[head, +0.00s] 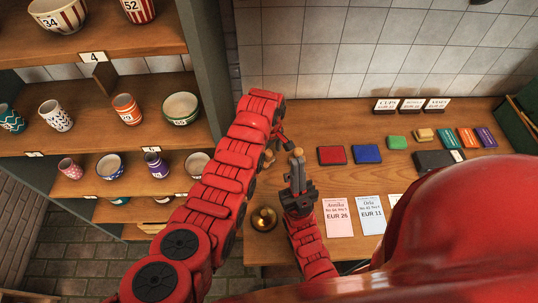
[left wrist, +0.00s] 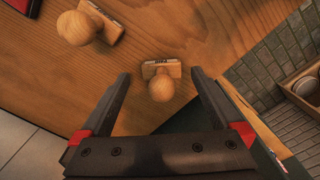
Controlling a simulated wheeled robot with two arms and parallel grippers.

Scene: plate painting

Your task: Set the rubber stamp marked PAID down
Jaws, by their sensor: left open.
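A wooden stamp with a round knob (left wrist: 174,88) stands upright on the table, between and just ahead of the open fingertips of my left gripper (left wrist: 160,74). Its small label is too blurred to read surely. A second wooden stamp (left wrist: 78,27) stands to its upper left in the left wrist view, its label also unreadable. In the head view my left gripper (head: 286,142) is low over the table, partly hidden by my red arm. One stamp knob (head: 268,157) shows beside that arm. My right gripper (head: 297,165) points away from me, and its finger gap is unclear.
A red pad (head: 331,155) and a blue pad (head: 367,154) lie right of the grippers. A brass bell (head: 264,219) stands near the table's left edge. Price cards (head: 338,216) lie in front. Pottery shelves (head: 100,130) stand at left.

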